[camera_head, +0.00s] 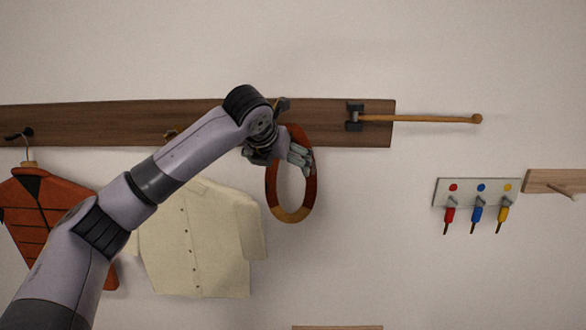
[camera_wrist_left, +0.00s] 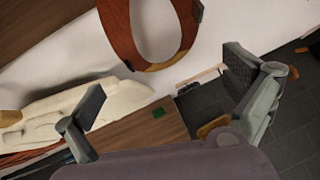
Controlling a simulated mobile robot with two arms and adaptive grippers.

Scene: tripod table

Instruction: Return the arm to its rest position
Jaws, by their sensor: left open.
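My left arm (camera_head: 185,143) reaches up from the lower left in the head view. My left gripper (camera_head: 302,158) is in front of the wooden wall board's lower edge and overlaps an oval red-brown ring (camera_head: 309,190) with a tan lower part. In the left wrist view my left gripper (camera_wrist_left: 164,88) has its fingers wide apart with nothing between them. The ring (camera_wrist_left: 122,40) hangs beyond the fingers at the top of that view, apart from them. Its upper support is hidden behind my gripper in the head view. My right gripper is not in view.
The wooden board (camera_head: 100,122) carries an orange garment (camera_head: 50,205), a cream shirt (camera_head: 205,250) and a peg with a wooden rod (camera_head: 420,119). A white rack (camera_head: 480,190) holds coloured tools at right. Another board (camera_head: 560,180) is at the right edge. The wall between is bare.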

